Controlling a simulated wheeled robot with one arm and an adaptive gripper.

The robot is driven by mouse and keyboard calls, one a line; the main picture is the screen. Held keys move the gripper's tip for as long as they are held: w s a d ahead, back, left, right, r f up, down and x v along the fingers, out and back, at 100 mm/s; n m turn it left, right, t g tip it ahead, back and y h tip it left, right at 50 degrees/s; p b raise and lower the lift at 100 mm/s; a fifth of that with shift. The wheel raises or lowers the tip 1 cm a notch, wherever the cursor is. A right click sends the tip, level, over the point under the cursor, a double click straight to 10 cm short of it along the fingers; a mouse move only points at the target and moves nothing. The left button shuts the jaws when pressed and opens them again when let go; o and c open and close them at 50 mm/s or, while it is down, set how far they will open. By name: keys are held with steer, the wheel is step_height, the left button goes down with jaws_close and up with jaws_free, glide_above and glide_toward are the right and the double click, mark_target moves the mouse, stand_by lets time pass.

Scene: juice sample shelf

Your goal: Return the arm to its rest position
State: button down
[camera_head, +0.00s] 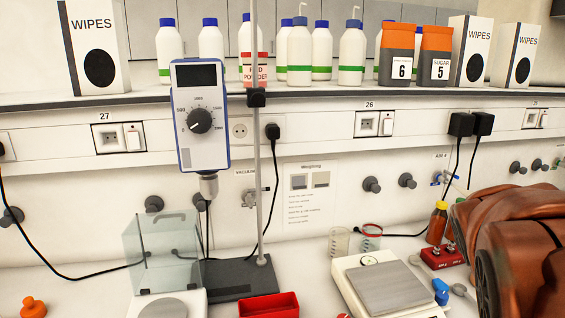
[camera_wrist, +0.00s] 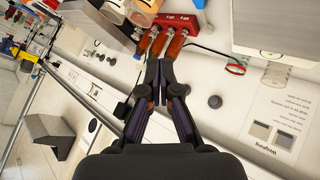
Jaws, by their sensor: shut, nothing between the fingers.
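My gripper (camera_wrist: 153,88) shows in the wrist view with its two dark fingers drawn together at the tips, and nothing is between them. Beyond the tips are brown bottles (camera_wrist: 172,45) by a red rack (camera_wrist: 180,18). I cannot tell the exact distance from the fingertips to the bottles. In the head view my brown arm (camera_head: 515,250) fills the lower right side. My gripper is out of the head view.
A shelf (camera_head: 330,91) above the bench holds white bottles (camera_head: 299,50), wipes boxes (camera_head: 96,42) and pouches (camera_head: 397,50). On the bench stand a balance (camera_head: 392,290), a stirrer on a stand (camera_head: 199,110), a red tray (camera_head: 268,306) and an amber bottle (camera_head: 437,224).

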steer(key=s+a+f+g+y, duration=0.2)
steer(key=s+a+f+g, duration=0.1)
steer(key=s+a+f, duration=0.2)
steer(key=s+a+f+g+y, duration=0.2)
steer(key=s+a+f, duration=0.3)
steer(key=s+a, duration=0.4)
steer(key=s+a+f+n+g+y, duration=0.1)
steer(key=s+a+f+g+y, duration=0.1)
steer(key=s+a, duration=0.5)
steer(key=s+f+g, duration=0.1)
steer(key=s+f, duration=0.1)
steer(key=s, duration=0.3)
steer(key=shift+a+f+g+y, duration=0.2)
steer(key=shift+f+g+y, duration=0.2)
